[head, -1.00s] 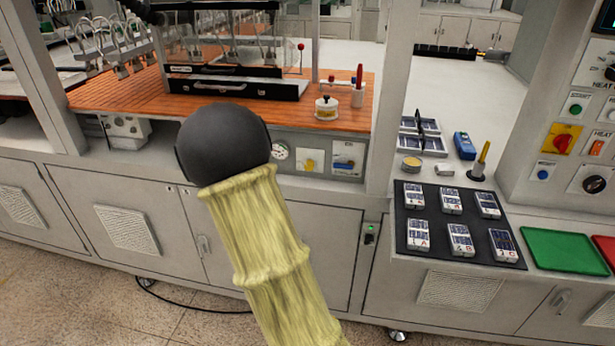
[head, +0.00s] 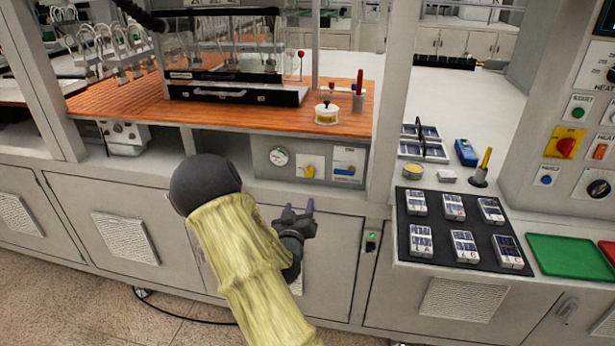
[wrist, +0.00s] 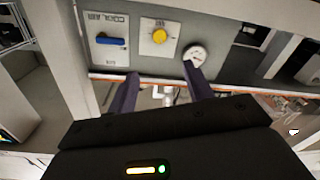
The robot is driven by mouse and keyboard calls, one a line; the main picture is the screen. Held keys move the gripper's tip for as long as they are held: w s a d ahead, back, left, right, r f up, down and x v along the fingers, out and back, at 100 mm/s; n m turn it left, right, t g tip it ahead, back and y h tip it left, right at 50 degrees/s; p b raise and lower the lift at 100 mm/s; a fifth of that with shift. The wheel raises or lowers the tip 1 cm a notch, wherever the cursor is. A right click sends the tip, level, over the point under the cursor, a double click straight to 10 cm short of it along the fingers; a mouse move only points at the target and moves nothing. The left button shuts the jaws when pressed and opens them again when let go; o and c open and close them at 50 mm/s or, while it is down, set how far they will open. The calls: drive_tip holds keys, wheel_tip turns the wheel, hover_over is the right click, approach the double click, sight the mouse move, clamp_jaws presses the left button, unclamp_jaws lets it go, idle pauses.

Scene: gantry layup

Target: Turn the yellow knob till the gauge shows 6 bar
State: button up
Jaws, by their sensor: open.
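The yellow knob (head: 309,171) is on a grey panel under the orange worktop, in the middle of the head view. The round white gauge (head: 278,157) is left of it; its reading is too small to tell. In the wrist view the knob (wrist: 159,35) is at the top middle, with the gauge (wrist: 196,55) right of it. My gripper (head: 299,208) is below the panel in the head view, its two dark fingers apart and empty. In the wrist view my gripper (wrist: 160,92) has its fingers pointing toward the panel, apart from the knob.
A blue lever (head: 344,171) on a white plate is right of the knob. The orange worktop (head: 130,97) overhangs the panel. A grey upright post (head: 393,110) stands to the right.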

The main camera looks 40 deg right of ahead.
sight(308, 173)
drive_tip(key=p+x, duration=0.3)
drive_tip(key=x, duration=1.3)
drive_tip(key=shift+d, duration=0.15)
drive_tip(key=shift+w, duration=0.1)
drive_tip(key=c, duration=1)
